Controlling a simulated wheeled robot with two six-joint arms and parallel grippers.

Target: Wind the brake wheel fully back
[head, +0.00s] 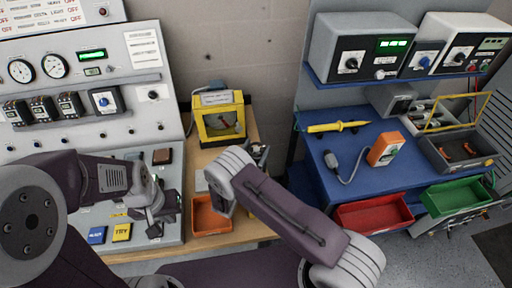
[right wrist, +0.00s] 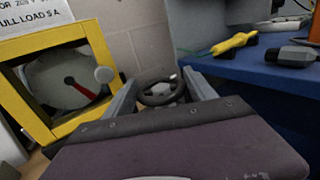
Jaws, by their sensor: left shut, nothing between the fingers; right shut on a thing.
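The brake wheel (right wrist: 160,97), a dark handwheel with spokes, shows in the right wrist view between the grey fingers of my right gripper (right wrist: 158,84). The gripper is shut on it; the exact contact is partly hidden by the gripper body. In the head view my right gripper (head: 258,156) is mostly behind my wrist, just right of the yellow-framed meter box (head: 204,132). The wheel is hard to make out there. The meter box also stands at left in the right wrist view (right wrist: 105,67), with a red needle on its dial. My left gripper (head: 155,222) is shut and empty before the left panel.
An orange bin (head: 209,228) stands on the wooden bench (head: 240,233). The blue bench (head: 360,176) at right carries a yellow probe (head: 338,127), an orange meter (head: 385,149) and a grey toolbox (head: 450,158). Red (head: 372,214) and green bins (head: 458,196) sit at its front.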

